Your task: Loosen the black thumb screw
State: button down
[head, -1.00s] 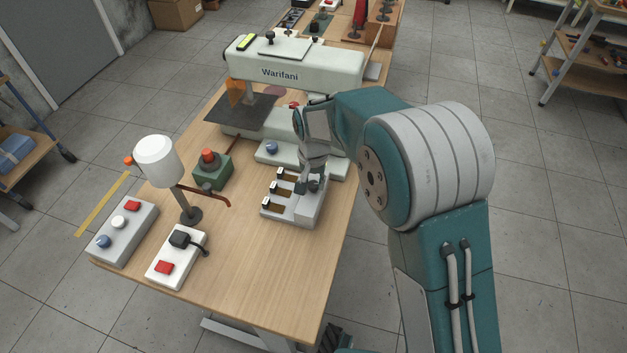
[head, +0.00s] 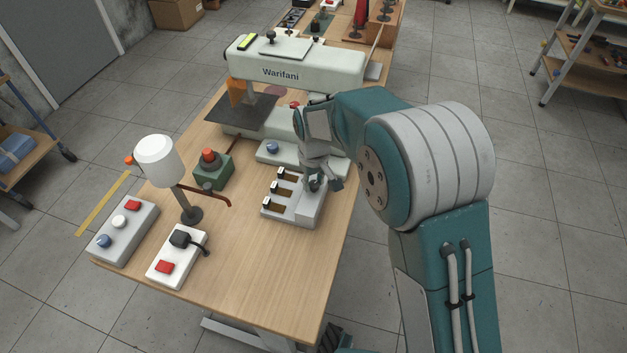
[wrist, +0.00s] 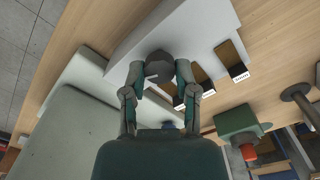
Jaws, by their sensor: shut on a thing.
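The black thumb screw (wrist: 160,66) is a dark round knob on top of the pale grey block (wrist: 208,22). In the wrist view it sits between the two fingertips of my gripper (wrist: 159,72), which touch its sides. A pale pointer line shows on the knob. In the head view, my gripper (head: 318,182) points down onto the right side of the grey block (head: 305,212). There the fingers largely hide the screw.
The white Warifani machine (head: 300,70) stands behind the block. A green box with a red button (head: 211,170), a white lamp (head: 157,160) and control boxes (head: 127,232) stand to the left. The wooden table (head: 265,265) is clear in front of the block.

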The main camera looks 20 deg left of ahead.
aim_at(313, 183)
jog(key=shift+s+f+n, duration=0.1)
jog(key=shift+f+n, duration=0.1)
jog(key=shift+n, duration=0.2)
jog(key=shift+c, duration=1.9)
grip_release()
jog(key=shift+r, duration=0.1)
notch_tip(313, 183, up, 12)
